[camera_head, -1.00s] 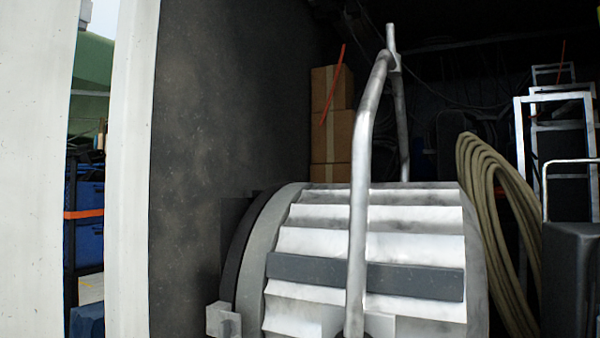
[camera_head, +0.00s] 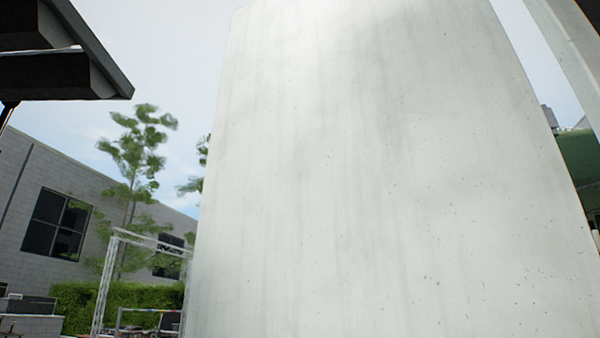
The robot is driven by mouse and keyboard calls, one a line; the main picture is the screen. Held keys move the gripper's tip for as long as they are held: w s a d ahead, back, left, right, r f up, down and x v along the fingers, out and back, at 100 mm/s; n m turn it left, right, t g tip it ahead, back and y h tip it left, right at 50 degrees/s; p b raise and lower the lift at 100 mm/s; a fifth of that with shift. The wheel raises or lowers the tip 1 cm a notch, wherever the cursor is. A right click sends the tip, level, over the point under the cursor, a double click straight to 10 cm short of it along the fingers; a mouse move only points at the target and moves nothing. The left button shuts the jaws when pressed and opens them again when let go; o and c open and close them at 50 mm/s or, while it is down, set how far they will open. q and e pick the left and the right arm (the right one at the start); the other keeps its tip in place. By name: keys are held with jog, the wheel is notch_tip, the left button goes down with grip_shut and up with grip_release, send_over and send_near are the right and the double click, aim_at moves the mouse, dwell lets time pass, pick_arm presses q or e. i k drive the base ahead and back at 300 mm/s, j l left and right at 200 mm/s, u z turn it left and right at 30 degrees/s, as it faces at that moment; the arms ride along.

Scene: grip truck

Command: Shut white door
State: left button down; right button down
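A large white door (camera_head: 400,180) fills the middle and right of the head view. It is a flat, slightly stained panel seen from close by, and it stands open. A strip of background shows between its right edge and a pale frame post (camera_head: 572,50) at the upper right. Its lower edge is out of view, and no handle or latch shows on the visible part. Neither of my grippers is in view.
Left of the door is open outdoor space with a grey brick building (camera_head: 110,180), a green hedge (camera_head: 80,305), a tree (camera_head: 135,165) and a white metal frame (camera_head: 103,285). A dark overhang (camera_head: 60,75) juts in at the upper left. The floor is not visible.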

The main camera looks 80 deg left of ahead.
aim_at(374, 168)
jog(key=u, duration=2.45)
jog(key=i+j+z, duration=0.1)
jog(key=i+j, duration=0.2)
jog(key=i+j+z, duration=0.15)
jog(key=j, duration=0.3)
jog(key=i+j+z, duration=0.1)
jog(key=i+j, duration=0.25)
jog(key=j, duration=0.1)
